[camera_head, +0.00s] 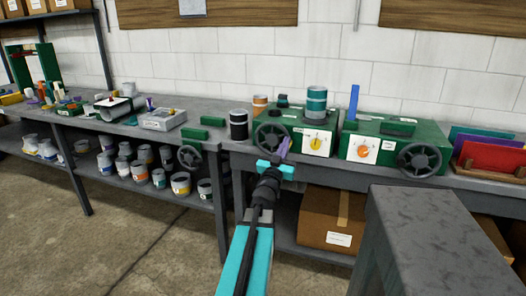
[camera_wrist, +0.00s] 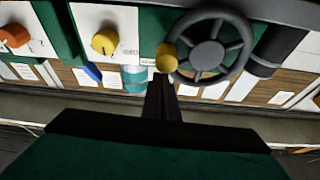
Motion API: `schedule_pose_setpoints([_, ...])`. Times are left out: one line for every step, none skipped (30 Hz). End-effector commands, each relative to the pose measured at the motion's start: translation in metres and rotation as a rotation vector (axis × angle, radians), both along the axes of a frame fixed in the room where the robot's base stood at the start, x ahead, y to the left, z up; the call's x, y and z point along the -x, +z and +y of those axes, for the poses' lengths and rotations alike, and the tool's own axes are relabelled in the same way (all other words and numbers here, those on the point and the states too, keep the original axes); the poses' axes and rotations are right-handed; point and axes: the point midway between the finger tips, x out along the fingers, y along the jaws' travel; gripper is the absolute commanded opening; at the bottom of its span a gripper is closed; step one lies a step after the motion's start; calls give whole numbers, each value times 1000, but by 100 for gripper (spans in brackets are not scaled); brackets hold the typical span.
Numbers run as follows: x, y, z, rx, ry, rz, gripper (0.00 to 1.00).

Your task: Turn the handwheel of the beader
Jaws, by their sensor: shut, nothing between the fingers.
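A dark handwheel (camera_head: 270,137) is on the front of a green machine (camera_head: 318,118) with a white panel and yellow dial. In the wrist view the spoked handwheel (camera_wrist: 213,45) fills the upper right, with a yellow knob (camera_wrist: 167,57) at its rim. My gripper (camera_head: 277,160) is just in front of this wheel's lower right in the head view. In the wrist view its dark fingers (camera_wrist: 162,85) are together and empty, pointing at the yellow knob. I cannot tell whether they touch it. No readable label shows which machine is the beader.
Another green machine (camera_head: 380,143) with an orange dial and its own handwheel (camera_head: 419,160) stands to the right. A third handwheel (camera_head: 190,157) is at the left bench. A grey surface (camera_head: 435,235) stands close at the front right. A cardboard box (camera_head: 332,218) sits below.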

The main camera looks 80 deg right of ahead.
Motion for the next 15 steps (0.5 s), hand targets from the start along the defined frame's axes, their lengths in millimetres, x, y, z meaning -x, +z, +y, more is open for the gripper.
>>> schedule_pose_setpoints([0, 3, 0, 0, 0, 0, 0])
schedule_pose_setpoints([0, 5, 0, 1, 1, 1, 0])
schedule_pose_setpoints([0, 7, 0, 1, 1, 1, 0])
schedule_pose_setpoints([0, 9, 0, 1, 1, 0, 0])
schedule_pose_setpoints([-1, 11, 1, 1, 2, 0, 0])
schedule_pose_setpoints([-1, 14, 1, 1, 2, 0, 0])
schedule_pose_setpoints([0, 17, 1, 1, 2, 0, 0])
schedule_pose_setpoints([0, 20, 1, 1, 2, 0, 0])
schedule_pose_setpoints([0, 23, 1, 1, 2, 0, 0])
schedule_pose_setpoints([0, 26, 1, 1, 2, -1, 0])
schedule_pose_setpoints([1, 29, 1, 1, 3, -1, 0])
schedule_pose_setpoints([1, 33, 2, 1, 3, -1, 0])
schedule_pose_setpoints([0, 36, 2, 1, 4, 0, 0])
schedule_pose_setpoints([0, 39, 2, 1, 5, -1, 0])
schedule_pose_setpoints([0, 43, 2, 1, 6, -1, 0])
